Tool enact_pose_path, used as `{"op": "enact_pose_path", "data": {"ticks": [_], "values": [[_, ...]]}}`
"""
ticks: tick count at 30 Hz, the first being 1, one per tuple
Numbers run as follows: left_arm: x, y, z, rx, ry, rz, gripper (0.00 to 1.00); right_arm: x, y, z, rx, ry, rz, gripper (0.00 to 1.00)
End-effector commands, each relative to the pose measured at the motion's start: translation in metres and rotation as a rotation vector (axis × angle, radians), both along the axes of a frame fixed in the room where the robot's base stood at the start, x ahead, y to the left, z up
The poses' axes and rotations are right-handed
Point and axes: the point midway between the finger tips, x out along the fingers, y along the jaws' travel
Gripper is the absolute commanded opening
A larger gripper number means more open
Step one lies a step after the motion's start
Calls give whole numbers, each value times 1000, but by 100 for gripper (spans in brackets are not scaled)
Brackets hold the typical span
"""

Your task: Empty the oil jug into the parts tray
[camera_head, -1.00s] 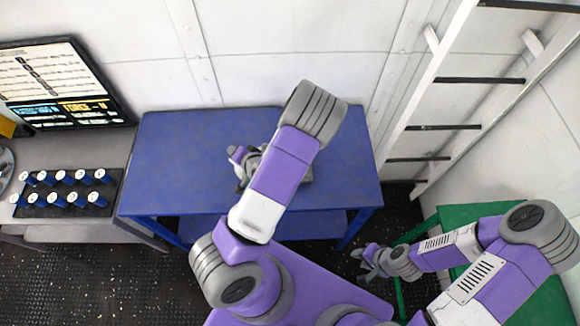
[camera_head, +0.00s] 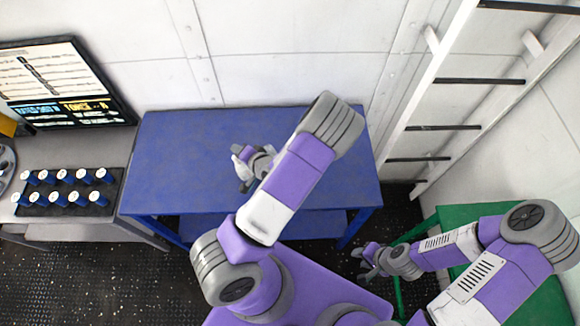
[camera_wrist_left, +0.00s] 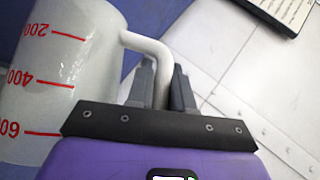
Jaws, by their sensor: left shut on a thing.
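The oil jug (camera_wrist_left: 55,85) is whitish and translucent, with red marks 200, 400 and 600. My left gripper (camera_wrist_left: 163,85) is shut on its pale handle in the left wrist view. The marks read upside down there, and I cannot tell the jug's true tilt or what is inside. In the head view my left gripper (camera_head: 252,160) is over the blue table, with a whitish bit of the jug (camera_head: 241,153) showing beside it. I do not see the parts tray; my left arm covers part of the table. My right gripper (camera_head: 369,262) is low at the right, apart from the jug; its fingers are too small to judge.
The blue table (camera_head: 185,150) is clear at its left. A grey bench (camera_head: 75,145) at the left holds a black rack (camera_head: 60,208) of blue, white-topped cylinders and a screen (camera_head: 65,85). A ladder (camera_head: 445,90) and a green table (camera_head: 450,215) are at the right.

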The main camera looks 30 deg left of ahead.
Motion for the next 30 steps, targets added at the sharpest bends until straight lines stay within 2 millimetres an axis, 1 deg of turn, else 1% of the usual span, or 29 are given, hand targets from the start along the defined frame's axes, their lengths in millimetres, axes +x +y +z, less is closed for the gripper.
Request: {"op": "enact_pose_path", "data": {"ticks": [30], "values": [[7, -10, 9, 103, 74, -2, 0, 0, 0, 8, 0, 0, 0, 37]]}}
